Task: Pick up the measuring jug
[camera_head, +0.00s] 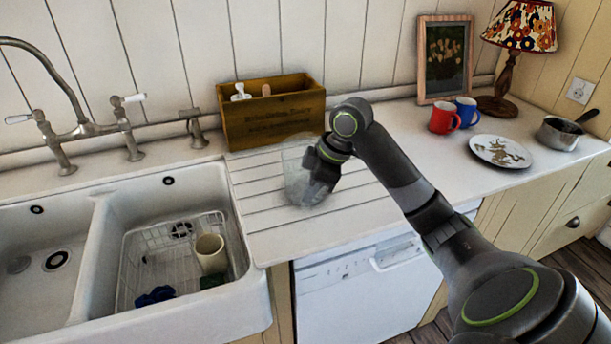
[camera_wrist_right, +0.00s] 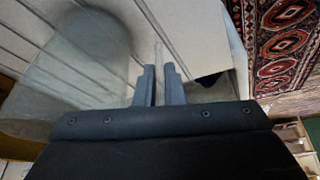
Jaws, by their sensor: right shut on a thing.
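The measuring jug (camera_head: 294,172) is clear and see-through, and shows faintly on the grooved drainer part of the worktop, in front of the wooden box. My right gripper (camera_head: 318,182) is at its right side, shut on it; the gripper's dark body covers part of the jug. In the right wrist view the two fingers (camera_wrist_right: 161,88) are close together at the jug's edge, and the blurred clear jug (camera_wrist_right: 80,62) fills the left. I cannot tell whether its base touches the worktop. My left gripper is not in view.
A wooden box (camera_head: 270,120) stands behind the jug. The double sink (camera_head: 255,300) is to the left, with a rack and a cream cup (camera_head: 210,253) in it. A red mug (camera_head: 443,118), blue mug (camera_head: 466,112), plate (camera_head: 500,151) and saucepan (camera_head: 560,134) stand to the right.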

